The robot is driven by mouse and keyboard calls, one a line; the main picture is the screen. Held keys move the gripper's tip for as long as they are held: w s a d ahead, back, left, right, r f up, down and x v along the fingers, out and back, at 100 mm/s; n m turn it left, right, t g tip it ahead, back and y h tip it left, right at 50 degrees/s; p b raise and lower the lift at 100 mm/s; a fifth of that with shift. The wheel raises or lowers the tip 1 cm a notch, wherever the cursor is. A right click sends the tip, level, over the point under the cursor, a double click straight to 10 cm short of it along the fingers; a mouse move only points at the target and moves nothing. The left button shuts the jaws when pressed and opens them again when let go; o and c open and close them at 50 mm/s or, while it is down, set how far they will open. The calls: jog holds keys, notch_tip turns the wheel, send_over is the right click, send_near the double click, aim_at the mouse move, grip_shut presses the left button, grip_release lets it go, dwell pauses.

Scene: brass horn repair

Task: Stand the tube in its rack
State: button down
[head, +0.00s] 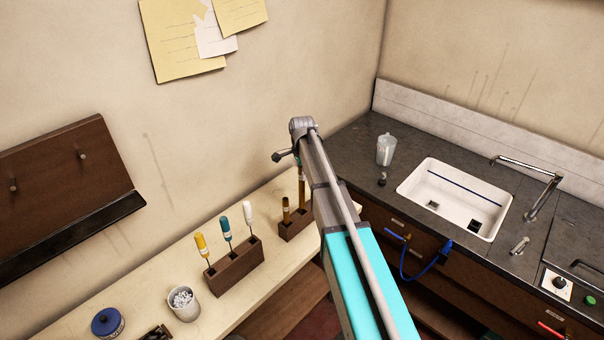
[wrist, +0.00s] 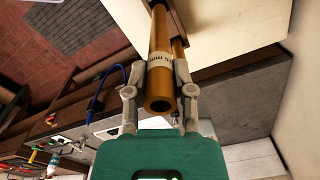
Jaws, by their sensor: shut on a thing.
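In the wrist view, my gripper (wrist: 158,92) is shut on a brass-brown tube (wrist: 160,40) with a pale printed band. The tube's open near end faces the camera. In the head view, the tube (head: 301,184) is partly hidden by my arm and stands roughly upright over the small dark wooden rack (head: 292,229). I cannot tell whether its lower end is inside a hole or just above it. A shorter brown tube (head: 286,210) with a pale band stands in the rack's left part. In the wrist view, part of the rack (wrist: 177,18) shows beside the tube's far end.
A wooden block (head: 236,268) with yellow, teal and white-handled tools stands left of the rack.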

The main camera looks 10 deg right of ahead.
aim_at(302, 191)
jog(key=shift+f+b, duration=4.6)
jog(key=shift+f, duration=0.05)
dwell(0.6)
jog(key=shift+c, duration=2)
grip_release()
jog(key=shift+r, duration=0.25)
notch_tip(302, 191, up, 15)
jog(key=p, duration=1.5)
